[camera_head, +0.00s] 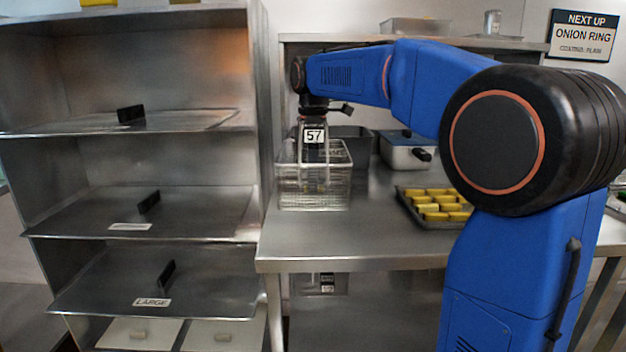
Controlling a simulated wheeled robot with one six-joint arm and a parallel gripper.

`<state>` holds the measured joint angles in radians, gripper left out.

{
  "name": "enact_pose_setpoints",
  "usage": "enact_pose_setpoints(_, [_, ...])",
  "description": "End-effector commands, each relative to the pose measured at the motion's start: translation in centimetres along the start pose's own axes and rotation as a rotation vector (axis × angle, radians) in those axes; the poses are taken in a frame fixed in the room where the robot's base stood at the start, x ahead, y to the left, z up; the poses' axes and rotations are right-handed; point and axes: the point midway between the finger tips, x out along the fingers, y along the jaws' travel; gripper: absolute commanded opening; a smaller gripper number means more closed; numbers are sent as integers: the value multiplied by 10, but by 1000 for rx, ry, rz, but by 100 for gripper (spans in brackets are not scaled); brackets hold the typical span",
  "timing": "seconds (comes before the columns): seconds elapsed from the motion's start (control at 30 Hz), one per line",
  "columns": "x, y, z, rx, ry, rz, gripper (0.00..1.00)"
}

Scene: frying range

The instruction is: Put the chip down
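My gripper (313,168) points down into a wire basket (314,192) on the steel counter, below my blue arm. A white tag reading 57 (314,136) shows at the front of the gripper's upper part. The basket mesh and the small size hide the fingertips, so I cannot tell whether they are open or shut, or whether a chip is between them. No chip can be made out for certain. Several yellow pieces (433,207) lie in rows on a dark tray (412,219) to the right of the basket.
A steel counter (340,236) has bare room in front of the basket. A dark container (352,140) and a lidded steel container (406,152) stand behind. A shelf rack (140,215) fills the left. A sign (582,35) reads NEXT UP ONION RING.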

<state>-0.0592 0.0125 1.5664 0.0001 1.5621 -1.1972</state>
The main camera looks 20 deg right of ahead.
Motion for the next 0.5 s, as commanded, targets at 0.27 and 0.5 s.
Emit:
enact_pose_setpoints(0.27, [7,0,0,0,0,-1,0])
enact_pose_setpoints(0.5, [11,0,0,0,0,0,0])
